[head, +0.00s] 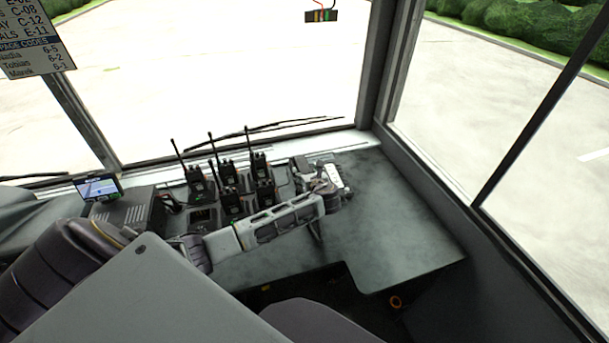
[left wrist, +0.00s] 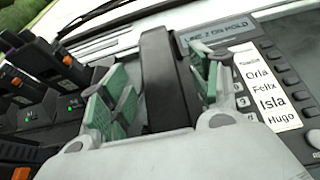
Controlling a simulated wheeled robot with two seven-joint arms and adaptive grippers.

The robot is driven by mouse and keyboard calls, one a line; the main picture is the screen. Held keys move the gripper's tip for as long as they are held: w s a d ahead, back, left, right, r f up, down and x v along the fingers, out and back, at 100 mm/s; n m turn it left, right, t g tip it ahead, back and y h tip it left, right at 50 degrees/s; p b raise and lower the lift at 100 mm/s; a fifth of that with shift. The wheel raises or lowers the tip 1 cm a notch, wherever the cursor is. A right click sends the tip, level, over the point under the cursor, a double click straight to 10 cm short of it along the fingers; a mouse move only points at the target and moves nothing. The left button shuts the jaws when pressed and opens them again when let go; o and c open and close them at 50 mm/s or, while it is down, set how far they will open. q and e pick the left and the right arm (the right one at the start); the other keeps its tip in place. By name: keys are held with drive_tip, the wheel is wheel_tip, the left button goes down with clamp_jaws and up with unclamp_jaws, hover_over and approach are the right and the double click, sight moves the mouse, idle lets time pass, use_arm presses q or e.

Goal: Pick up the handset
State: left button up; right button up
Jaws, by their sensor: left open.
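The black handset (left wrist: 158,55) lies on a desk phone (left wrist: 268,75) in the left wrist view. The phone has a lit display reading "LINE 2 ON HOLD", a white name label and a row of keys. My left gripper (left wrist: 160,92) is open, with one green-padded finger on each side of the handset. I cannot tell whether the pads touch it. In the head view the left gripper (head: 324,188) is over the phone (head: 340,175) and hides much of it. My right gripper is not in view.
Several handheld radios (head: 228,172) with antennas stand in chargers left of the phone. A small screen (head: 98,187) is farther left. The grey dashboard (head: 395,220) is clear on the right. The windshield and side window edge the dashboard.

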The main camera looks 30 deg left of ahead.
sight(305, 170)
use_arm(q)
drive_tip(key=shift+x, duration=1.2)
drive_tip(key=c, duration=1.2)
drive_tip(key=shift+r, duration=5.1)
